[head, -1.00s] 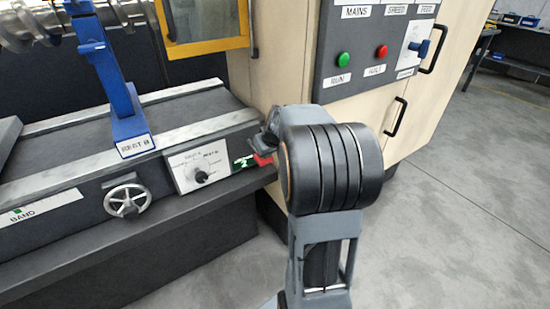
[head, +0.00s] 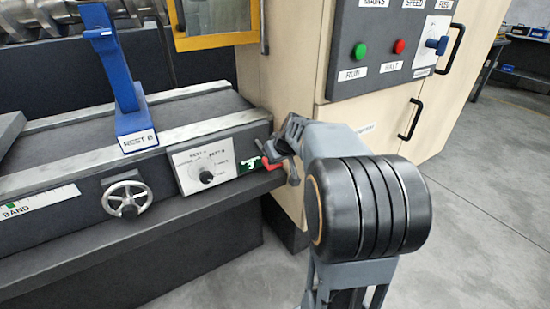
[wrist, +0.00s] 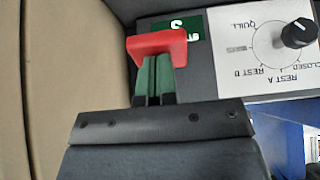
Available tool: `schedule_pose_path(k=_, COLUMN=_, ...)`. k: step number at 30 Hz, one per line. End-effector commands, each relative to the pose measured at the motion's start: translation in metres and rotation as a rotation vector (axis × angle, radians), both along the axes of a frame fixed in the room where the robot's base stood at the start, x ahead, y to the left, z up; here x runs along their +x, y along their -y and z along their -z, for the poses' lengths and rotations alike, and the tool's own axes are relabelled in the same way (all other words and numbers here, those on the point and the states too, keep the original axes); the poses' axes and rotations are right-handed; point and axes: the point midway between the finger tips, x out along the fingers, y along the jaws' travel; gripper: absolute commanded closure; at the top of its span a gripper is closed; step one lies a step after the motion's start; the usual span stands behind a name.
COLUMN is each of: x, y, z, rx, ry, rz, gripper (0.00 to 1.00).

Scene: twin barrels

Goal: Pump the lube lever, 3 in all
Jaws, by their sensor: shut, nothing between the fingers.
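The red lever (wrist: 170,45) is in the upper middle of the wrist view, in front of a small green label (wrist: 177,28). It is the likely lube lever, though no readable name shows on it. In the head view, the red lever (head: 271,165) is at the right end of the machine's front face. My gripper (wrist: 154,75) is shut and empty, its fingertips right at the red handle, which partly covers them. I cannot tell whether they touch. In the head view, my gripper (head: 282,147) is beside the lever, small and partly hidden by my arm.
A dial panel (head: 190,160) is left of the lever, with a handwheel (head: 126,199) farther left. The blue rest (head: 125,85) stands on the bed above. A beige cabinet (head: 285,75) with a control panel (head: 385,75) rises close behind my arm. Open floor lies right.

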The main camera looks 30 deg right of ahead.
Motion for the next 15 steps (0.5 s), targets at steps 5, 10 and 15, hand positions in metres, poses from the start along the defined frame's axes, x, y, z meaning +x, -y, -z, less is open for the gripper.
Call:
schedule_pose_path(k=5, x=-0.007, y=-0.002, z=-0.036, rx=-0.001, ry=0.005, rz=-0.004, gripper=1.0)
schedule_pose_path(k=10, x=-0.028, y=-0.001, z=-0.062, rx=-0.002, ry=0.007, rz=-0.003, gripper=1.0)
schedule_pose_path(k=15, x=-0.047, y=-0.001, z=-0.085, rx=-0.002, ry=0.007, rz=-0.003, gripper=1.0)
